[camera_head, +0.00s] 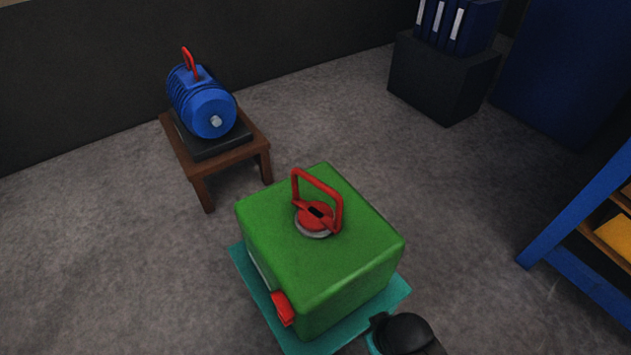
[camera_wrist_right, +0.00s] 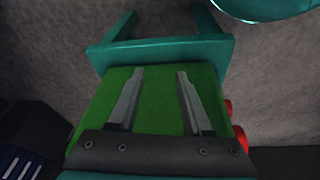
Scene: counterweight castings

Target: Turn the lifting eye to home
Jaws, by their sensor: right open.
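A green block-shaped casting (camera_head: 290,255) sits on a teal stand (camera_head: 243,270) in the head view. The red lifting eye (camera_head: 318,184) stands upright on its top, its loop running from upper left to lower right above a round red hub with a dark slot and a pale ring. In the right wrist view, my right gripper (camera_wrist_right: 159,72) is open and empty, its two fingers apart in front of the green casting (camera_wrist_right: 157,105). Red parts (camera_wrist_right: 240,138) show at the casting's right edge there. I cannot tell whether the fingers touch it. My left gripper is not in view.
A red tab (camera_head: 283,308) sticks out at the casting's lower left. A blue motor (camera_head: 203,105) with a red loop stands on a brown table (camera_head: 240,146) behind. A black box (camera_head: 440,75) with binders and a blue shelf (camera_head: 575,225) are at right. Grey floor lies clear between.

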